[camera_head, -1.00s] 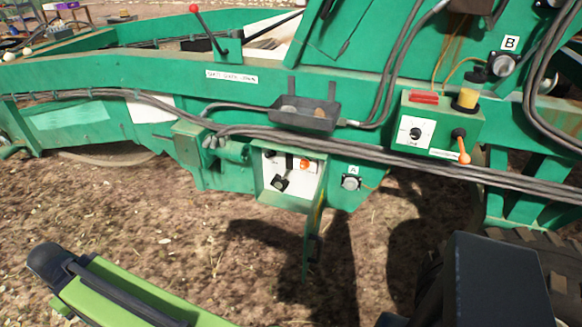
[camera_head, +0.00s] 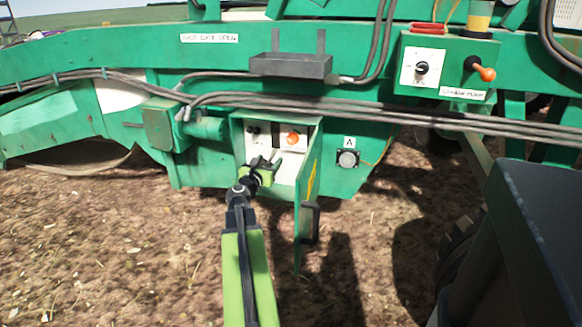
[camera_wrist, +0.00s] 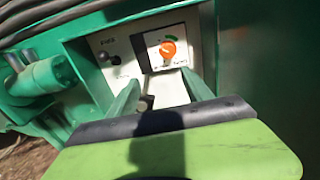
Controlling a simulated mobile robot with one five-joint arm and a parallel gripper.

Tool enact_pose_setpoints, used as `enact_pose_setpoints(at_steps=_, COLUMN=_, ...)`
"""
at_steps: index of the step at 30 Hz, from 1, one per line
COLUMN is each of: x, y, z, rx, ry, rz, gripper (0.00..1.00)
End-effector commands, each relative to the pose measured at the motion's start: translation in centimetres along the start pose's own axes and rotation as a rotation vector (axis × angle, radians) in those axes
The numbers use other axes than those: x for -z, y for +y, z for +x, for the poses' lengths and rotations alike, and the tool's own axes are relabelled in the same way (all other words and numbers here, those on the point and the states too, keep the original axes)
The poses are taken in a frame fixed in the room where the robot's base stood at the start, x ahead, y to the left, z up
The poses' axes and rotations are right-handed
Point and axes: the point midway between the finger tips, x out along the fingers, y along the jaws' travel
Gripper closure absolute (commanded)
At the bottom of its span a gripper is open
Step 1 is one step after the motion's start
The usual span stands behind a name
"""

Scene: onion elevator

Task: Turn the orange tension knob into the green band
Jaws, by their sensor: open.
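The orange tension knob (camera_head: 293,138) sits on a white dial plate in the upper right of an open green control box. In the wrist view the orange knob (camera_wrist: 168,48) shows near the top centre, with a small green band (camera_wrist: 175,37) on the dial above and right of it. My gripper (camera_head: 267,161) is open and empty in front of the box, a little below and left of the knob. In the wrist view its two fingers (camera_wrist: 160,88) point toward the panel below the knob, apart from it. The knob's pointer is too small to read.
The box's open door (camera_head: 307,190) stands at its right side. A black knob (camera_wrist: 116,59) is left of the dial. Thick hoses (camera_head: 350,108) run above the box. A second control box (camera_head: 450,68) is at the upper right.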

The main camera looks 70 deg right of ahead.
Motion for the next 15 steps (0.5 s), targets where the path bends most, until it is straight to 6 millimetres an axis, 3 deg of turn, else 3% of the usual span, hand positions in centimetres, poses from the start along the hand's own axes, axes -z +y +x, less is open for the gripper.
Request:
enact_pose_setpoints(at_steps=1, x=1.2, y=-1.4, z=1.0, rx=0.003, ry=-0.018, rz=-0.068, gripper=0.41)
enact_pose_setpoints(at_steps=4, x=0.9, y=-2.5, z=1.7, rx=0.000, ry=-0.038, rz=-0.155, gripper=0.41)
enact_pose_setpoints(at_steps=10, x=0.4, y=-2.6, z=2.4, rx=0.000, ry=-0.042, rz=-0.172, gripper=0.41)
enact_pose_setpoints(at_steps=15, x=0.3, y=-2.4, z=5.7, rx=0.000, ry=-0.041, rz=-0.169, gripper=0.41)
